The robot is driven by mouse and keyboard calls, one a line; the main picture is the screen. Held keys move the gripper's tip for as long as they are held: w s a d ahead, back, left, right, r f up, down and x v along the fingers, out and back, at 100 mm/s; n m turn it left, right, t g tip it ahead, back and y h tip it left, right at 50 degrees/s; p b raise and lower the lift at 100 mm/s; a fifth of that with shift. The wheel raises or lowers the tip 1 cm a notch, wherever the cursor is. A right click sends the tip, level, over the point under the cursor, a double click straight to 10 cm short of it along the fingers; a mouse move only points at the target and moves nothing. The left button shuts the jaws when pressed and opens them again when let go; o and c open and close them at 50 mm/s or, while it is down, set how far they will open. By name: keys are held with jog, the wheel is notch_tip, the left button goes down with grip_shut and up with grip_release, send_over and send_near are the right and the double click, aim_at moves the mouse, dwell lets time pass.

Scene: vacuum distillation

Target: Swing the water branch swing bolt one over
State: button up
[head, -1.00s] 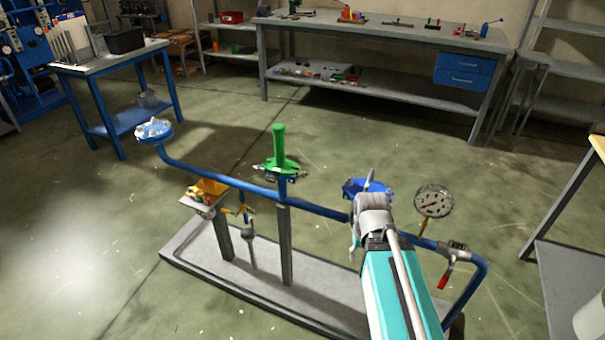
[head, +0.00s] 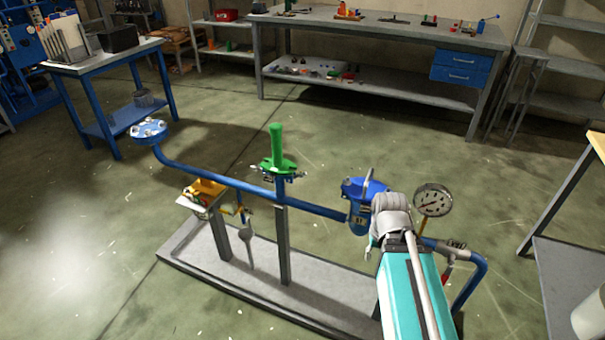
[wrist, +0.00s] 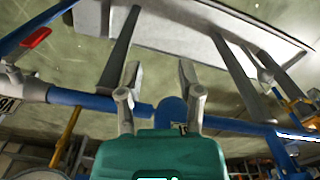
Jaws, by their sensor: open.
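The blue pipe (head: 240,186) runs across the rig and carries a blue-lidded body (head: 358,192) right of centre. My gripper (wrist: 158,75) is open and empty in the wrist view. Its two fingers stand apart over the blue pipe (wrist: 80,98), beside a rounded blue body (wrist: 171,107). I cannot tell whether they touch it. In the head view my wrist covers part of the blue-lidded body and most of the fingers. A blue round flange with pale bolts (head: 149,129) sits at the pipe's left end. I cannot single out swing bolt one.
A pressure gauge (head: 433,199) stands just right of my wrist. A green valve (head: 277,152) and a yellow fitting (head: 206,190) are to the left. A red handle (wrist: 36,38) is at the wrist view's left. The grey base (head: 262,284) lies below; open floor surrounds it.

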jog(key=shift+r, duration=0.1)
jog(key=w+a+r+n+p, duration=0.1)
jog(key=w+r+p, duration=0.2)
jog(key=r+p, duration=0.5)
jog(key=w+r+p, duration=0.4)
jog(key=r+p, duration=0.4)
jog(key=w+a+r+n+y, duration=0.1)
jog(key=w+a+n+y, duration=0.1)
jog(key=w+a+n, duration=0.2)
jog(key=w+a+r+n+y, duration=0.1)
jog(key=w+a+n+y, duration=0.2)
jog(key=w+a, duration=0.7)
jog(key=w+n, duration=0.2)
jog(key=w, duration=0.3)
jog(key=shift+w+a+r+y+p, duration=0.2)
jog(key=shift+r+y+p, duration=0.1)
jog(key=shift+r+p, duration=0.1)
jog(key=shift+f, duration=0.1)
jog(key=b, duration=0.5)
send_near(303, 172)
jog(key=f, duration=0.1)
jog(key=b+x, duration=0.7)
jog(key=x, duration=0.2)
jog(key=shift+s+a+f, duration=0.1)
jog(key=shift+a, duration=0.25)
